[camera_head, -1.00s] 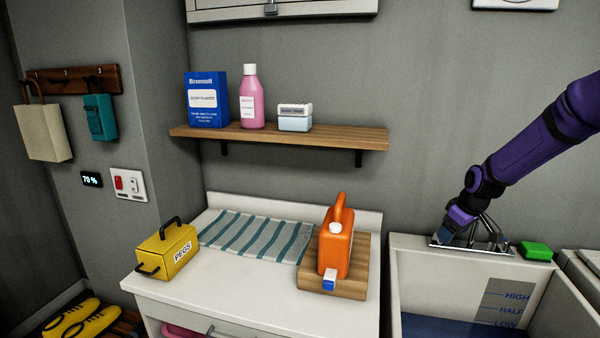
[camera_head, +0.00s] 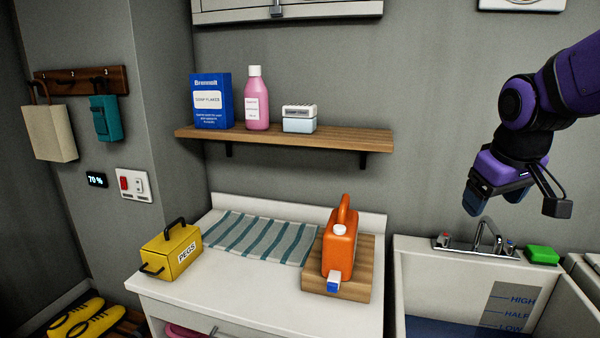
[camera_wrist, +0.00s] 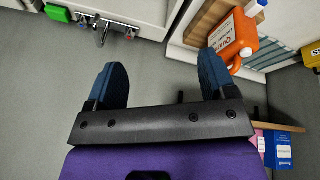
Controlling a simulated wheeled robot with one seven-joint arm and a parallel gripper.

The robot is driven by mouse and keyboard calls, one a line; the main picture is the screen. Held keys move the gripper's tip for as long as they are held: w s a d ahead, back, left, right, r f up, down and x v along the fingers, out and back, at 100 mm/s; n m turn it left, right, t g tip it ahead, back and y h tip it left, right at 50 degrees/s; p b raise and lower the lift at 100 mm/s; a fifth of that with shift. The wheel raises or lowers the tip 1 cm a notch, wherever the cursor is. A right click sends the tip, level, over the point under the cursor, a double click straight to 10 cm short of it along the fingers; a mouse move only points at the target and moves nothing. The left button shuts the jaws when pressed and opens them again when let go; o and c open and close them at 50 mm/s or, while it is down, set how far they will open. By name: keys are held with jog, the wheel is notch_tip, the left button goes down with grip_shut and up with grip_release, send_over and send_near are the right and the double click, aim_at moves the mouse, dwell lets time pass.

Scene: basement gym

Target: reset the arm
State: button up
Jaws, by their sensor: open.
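My purple arm reaches in from the right in the head view. My gripper (camera_head: 515,207) hangs above the back edge of the sink, over the tap (camera_head: 487,238). Its two fingers are spread apart and nothing is between them. In the wrist view my gripper (camera_wrist: 164,85) also shows open and empty, with blue finger pads. The tap (camera_wrist: 104,30) is at the upper left there, apart from the fingers.
The sink (camera_head: 415,275) has a green block (camera_head: 542,255) on its back rim. An orange jug (camera_head: 340,250) stands on a wooden board (camera_head: 362,285) on the counter, beside a striped cloth (camera_head: 262,237) and a yellow PEGS box (camera_head: 172,252). A shelf (camera_head: 345,138) holds several items.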

jog(key=s+a+r+m, duration=0.1)
jog(key=s, duration=0.7)
jog(key=s+a+r+m+t+y, duration=0.1)
jog(key=s, duration=0.7)
jog(key=shift+s+a, duration=0.25)
jog(key=shift+a, duration=0.05)
